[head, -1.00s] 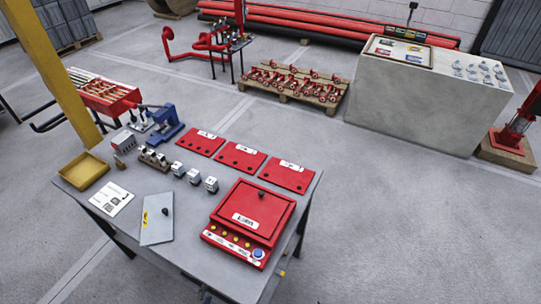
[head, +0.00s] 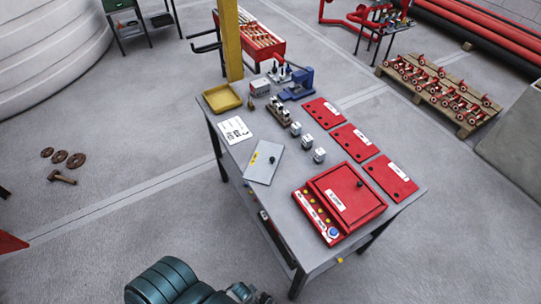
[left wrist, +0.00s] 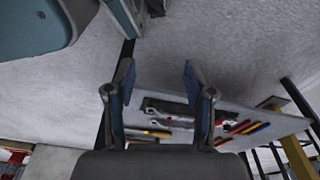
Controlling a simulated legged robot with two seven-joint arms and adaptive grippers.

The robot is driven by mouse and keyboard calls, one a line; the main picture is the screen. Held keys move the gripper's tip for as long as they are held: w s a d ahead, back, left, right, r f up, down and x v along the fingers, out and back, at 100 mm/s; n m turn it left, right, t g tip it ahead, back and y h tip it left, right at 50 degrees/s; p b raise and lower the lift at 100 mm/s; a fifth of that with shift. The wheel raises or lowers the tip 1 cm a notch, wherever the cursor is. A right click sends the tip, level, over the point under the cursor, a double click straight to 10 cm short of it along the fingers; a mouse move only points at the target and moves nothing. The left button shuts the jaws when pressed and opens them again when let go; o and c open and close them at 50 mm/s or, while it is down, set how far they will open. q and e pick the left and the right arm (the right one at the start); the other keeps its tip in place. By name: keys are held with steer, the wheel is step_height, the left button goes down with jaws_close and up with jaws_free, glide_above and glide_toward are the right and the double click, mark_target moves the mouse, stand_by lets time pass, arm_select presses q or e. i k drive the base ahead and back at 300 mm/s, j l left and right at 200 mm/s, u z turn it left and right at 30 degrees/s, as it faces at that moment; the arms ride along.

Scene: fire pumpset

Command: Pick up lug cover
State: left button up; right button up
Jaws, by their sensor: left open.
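A flat grey plate (head: 260,170) with a black knob and a yellow label lies on the grey table (head: 247,206) in the head view. It looks like the lug cover, but I cannot read its label. Its whole upper face is visible, with nothing on top of it. My left gripper (left wrist: 158,70) shows only in the left wrist view, with its two fingers spread apart and nothing between them. Beyond the fingers is a shelf (left wrist: 230,112) carrying several tools. The plate does not show in that view. My right gripper is in neither view.
A red box (head: 345,192) with buttons stands to the plate's right. Small grey blocks (head: 308,139), red panels (head: 351,141) and a yellow tray (head: 221,99) share the table. A yellow post (head: 231,45) rises behind.

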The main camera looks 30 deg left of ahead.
mark_target(260, 170)
steer(key=k, duration=0.2)
steer(key=k+z, duration=0.15)
steer(key=z, duration=0.2)
steer(key=k+z, duration=0.15)
steer(key=z, duration=0.2)
steer(key=k+l+z, duration=0.15)
steer(key=z, duration=0.2)
steer(key=j+z, duration=0.2)
steer(key=j, duration=0.25)
steer(key=k+j+z, duration=0.1)
steer(key=j+z, duration=0.15)
steer(key=j, duration=0.2)
steer(key=k+j+z, duration=0.2)
steer(key=j, duration=0.25)
steer(key=j+z, duration=0.25)
steer(key=j, duration=0.2)
